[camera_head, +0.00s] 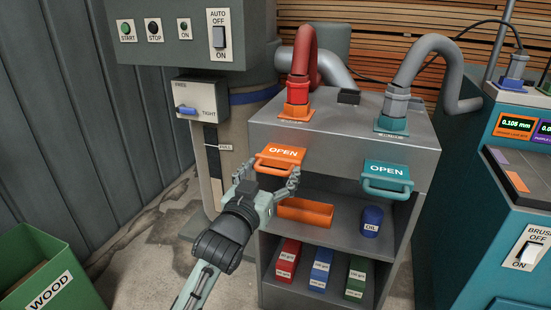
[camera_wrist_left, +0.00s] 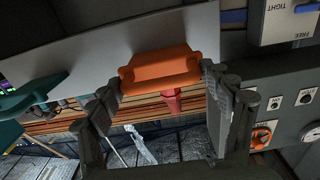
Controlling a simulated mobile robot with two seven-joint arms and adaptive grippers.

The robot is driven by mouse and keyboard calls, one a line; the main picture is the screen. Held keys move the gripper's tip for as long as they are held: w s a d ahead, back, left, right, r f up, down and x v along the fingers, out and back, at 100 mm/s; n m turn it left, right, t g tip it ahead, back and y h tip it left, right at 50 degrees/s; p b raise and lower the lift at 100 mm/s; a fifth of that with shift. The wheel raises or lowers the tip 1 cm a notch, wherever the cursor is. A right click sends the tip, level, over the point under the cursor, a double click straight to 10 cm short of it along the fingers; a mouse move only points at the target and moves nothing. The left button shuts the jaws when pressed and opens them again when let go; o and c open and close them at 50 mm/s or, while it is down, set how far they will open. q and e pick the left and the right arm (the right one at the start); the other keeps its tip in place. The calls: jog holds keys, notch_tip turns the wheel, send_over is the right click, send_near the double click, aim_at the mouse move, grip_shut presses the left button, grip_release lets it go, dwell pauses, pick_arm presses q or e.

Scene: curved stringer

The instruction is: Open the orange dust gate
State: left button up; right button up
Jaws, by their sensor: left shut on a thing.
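The orange dust gate (camera_head: 283,153) is on the front of the grey cabinet, below the orange pipe fitting, with its OPEN label showing. My left gripper (camera_head: 270,179) is at the gate's front handle, one finger at each end of it. In the left wrist view the orange handle (camera_wrist_left: 160,68) spans the gap between the two fingers, and the gripper is shut on it. How far the gate is slid out is hard to tell. My right gripper is not in view.
A teal gate (camera_head: 387,178), also labelled OPEN, is to the right on the same cabinet (camera_head: 420,150). An orange tray (camera_head: 305,212) and a blue oil can (camera_head: 371,221) sit on the shelf below. A green wood bin (camera_head: 48,262) stands at lower left.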

pick_arm(q)
jog(key=shift+d, duration=0.1)
jog(key=o, duration=1.4)
jog(key=shift+s, duration=0.1)
jog(key=shift+s+a, duration=0.2)
jog(key=shift+s, duration=0.2)
jog(key=v, duration=1.1)
